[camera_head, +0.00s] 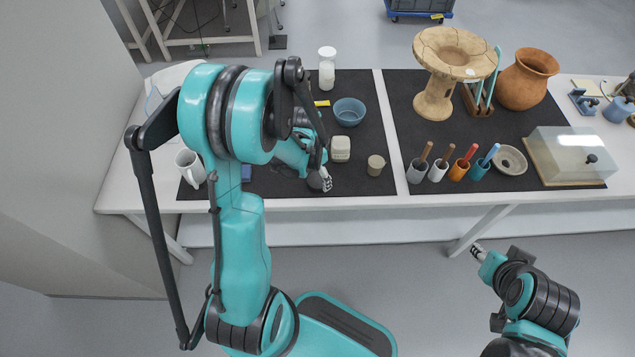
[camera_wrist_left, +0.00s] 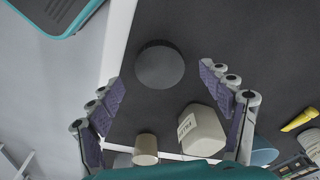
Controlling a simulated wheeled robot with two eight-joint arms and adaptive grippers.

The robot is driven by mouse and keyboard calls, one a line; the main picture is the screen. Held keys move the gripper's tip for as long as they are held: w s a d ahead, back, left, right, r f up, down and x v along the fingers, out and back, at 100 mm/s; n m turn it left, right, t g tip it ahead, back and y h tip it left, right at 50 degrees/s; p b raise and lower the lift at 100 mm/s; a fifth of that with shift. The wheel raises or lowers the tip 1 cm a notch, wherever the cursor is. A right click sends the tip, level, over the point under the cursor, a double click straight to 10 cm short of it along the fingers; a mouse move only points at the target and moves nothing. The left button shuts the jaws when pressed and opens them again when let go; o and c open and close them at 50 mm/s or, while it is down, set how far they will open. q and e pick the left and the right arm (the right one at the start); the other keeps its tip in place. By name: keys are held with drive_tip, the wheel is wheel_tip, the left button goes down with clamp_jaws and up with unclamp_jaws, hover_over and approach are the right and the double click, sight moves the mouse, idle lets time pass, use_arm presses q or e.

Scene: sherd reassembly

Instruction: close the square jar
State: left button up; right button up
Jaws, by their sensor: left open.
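A small cream square jar (camera_head: 340,149) stands on the dark mat. In the left wrist view it is the pale rounded-square jar (camera_wrist_left: 201,128) with dark lettering on its side, beside the right-hand finger. I cannot tell whether a lid is on it. A dark grey round disc (camera_wrist_left: 160,66) lies on the mat between and beyond my left fingers; in the head view my arm seems to hide it. My left gripper (camera_head: 320,172) is open and empty, left of the square jar. My right gripper (camera_head: 478,252) is off the table's front edge, its opening unclear.
A round beige jar (camera_head: 375,166) stands right of the square jar; a blue bowl (camera_head: 349,111) is behind. A white mug (camera_head: 190,168) stands at left. Several tool cups (camera_head: 459,170), a clay stand (camera_head: 437,98) and a clear box (camera_head: 570,155) fill the right mat.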

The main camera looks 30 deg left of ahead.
sight(317, 180)
use_arm(q)
wheel_tip(317, 180, down, 3)
drive_tip(key=shift+w+r+b, duration=0.15)
drive_tip(key=shift+r+b, duration=0.05)
drive_tip(key=shift+b, duration=0.15)
use_arm(e)
drive_tip(key=shift+f, duration=0.6)
use_arm(q)
drive_tip(key=c, duration=0.8)
drive_tip(key=shift+c, duration=0.2)
wheel_tip(317, 180, up, 10)
drive_tip(key=p, duration=0.4)
use_arm(e)
wheel_tip(317, 180, up, 4)
drive_tip(key=shift+r, duration=0.15)
